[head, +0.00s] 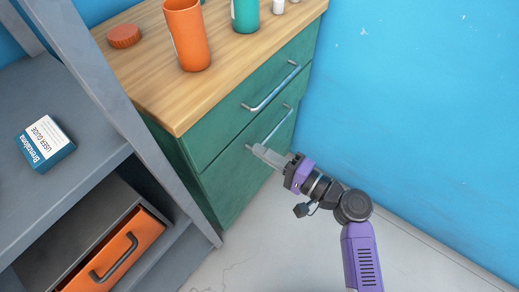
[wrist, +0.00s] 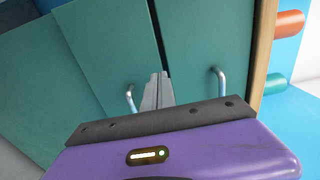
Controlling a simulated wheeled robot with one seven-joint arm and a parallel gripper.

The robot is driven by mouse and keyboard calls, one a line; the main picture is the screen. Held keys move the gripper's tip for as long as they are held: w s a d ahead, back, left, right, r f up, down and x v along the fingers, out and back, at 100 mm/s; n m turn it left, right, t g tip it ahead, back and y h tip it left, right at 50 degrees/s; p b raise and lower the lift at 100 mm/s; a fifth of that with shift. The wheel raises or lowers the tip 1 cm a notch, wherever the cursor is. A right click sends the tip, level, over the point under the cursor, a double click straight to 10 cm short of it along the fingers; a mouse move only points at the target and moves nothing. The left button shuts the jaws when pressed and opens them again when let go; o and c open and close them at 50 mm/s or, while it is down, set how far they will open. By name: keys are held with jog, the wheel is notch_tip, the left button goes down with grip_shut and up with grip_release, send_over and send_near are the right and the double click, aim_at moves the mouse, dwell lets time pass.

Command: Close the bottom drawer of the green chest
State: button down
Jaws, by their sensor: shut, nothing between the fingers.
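The green chest (head: 238,188) has a wooden top and two drawers, each with a silver bar handle. In the head view the top drawer (head: 225,122) looks flush. The bottom drawer (head: 238,188) also looks closed or nearly so; I cannot tell if a small gap is left. My gripper (head: 256,149) is shut and empty, with its fingertips at the left end of the bottom drawer's handle (head: 280,122). In the wrist view the shut fingers (wrist: 157,88) point at the chest front between the bottom handle (wrist: 130,98) and the top handle (wrist: 218,82).
An orange cup (head: 187,38), an orange lid (head: 124,36) and a teal bottle (head: 245,15) stand on the chest. A blue wall (head: 420,110) is at the right.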

jog(key=v, duration=0.9)
jog(key=shift+p, duration=0.4)
jog(key=shift+d, duration=0.1)
